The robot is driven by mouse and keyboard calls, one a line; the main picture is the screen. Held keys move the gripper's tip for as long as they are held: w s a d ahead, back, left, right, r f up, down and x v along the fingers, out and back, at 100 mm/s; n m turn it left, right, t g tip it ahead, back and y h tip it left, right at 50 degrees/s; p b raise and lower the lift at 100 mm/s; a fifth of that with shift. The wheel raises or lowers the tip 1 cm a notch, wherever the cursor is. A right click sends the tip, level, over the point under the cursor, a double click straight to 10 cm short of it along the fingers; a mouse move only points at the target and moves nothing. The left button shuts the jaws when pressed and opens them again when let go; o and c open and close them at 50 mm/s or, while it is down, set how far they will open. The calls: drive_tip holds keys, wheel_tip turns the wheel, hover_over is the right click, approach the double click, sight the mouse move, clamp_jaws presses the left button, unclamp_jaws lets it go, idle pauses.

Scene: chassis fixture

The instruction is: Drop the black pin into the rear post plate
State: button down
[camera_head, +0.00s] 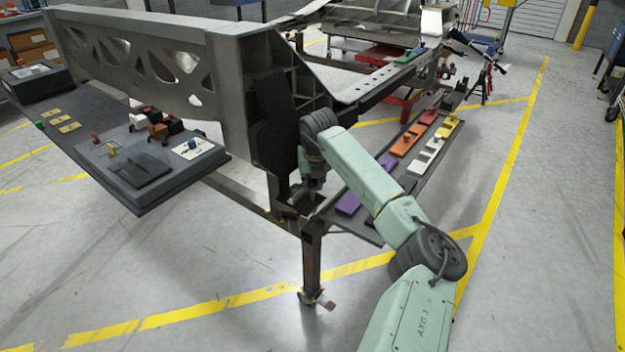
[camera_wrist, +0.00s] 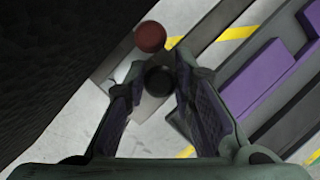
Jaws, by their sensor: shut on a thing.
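My gripper (camera_wrist: 160,85) is shut on the black pin (camera_wrist: 158,79); its round dark end shows between the two fingers in the wrist view. In the head view my gripper (camera_head: 312,190) points down at the near corner of the chassis, above the top of the corner post (camera_head: 312,250). A dark flat plate (camera_head: 296,211) shows at that post top, partly hidden by my gripper and arm. The pin is too small to make out in the head view. I cannot tell whether the pin touches the plate. A dull red round thing (camera_wrist: 150,36) shows just beyond the pin.
A dark chassis upright (camera_head: 272,130) stands close to the left of my gripper. A long shelf (camera_head: 362,228) on the right carries purple (camera_head: 349,203), orange and white blocks. A grey tray (camera_head: 185,178) with small parts is at left.

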drive_tip(key=shift+f+b, duration=0.7)
drive_tip(key=shift+f, duration=0.65)
drive_tip(key=c, duration=1.3)
unclamp_jaws()
drive_tip(key=shift+c, duration=0.5)
drive_tip(key=shift+r, duration=0.15)
drive_tip(key=shift+r+p, duration=2.05)
drive_tip(key=shift+r, duration=1.35)
drive_tip(key=shift+s+f, duration=0.1)
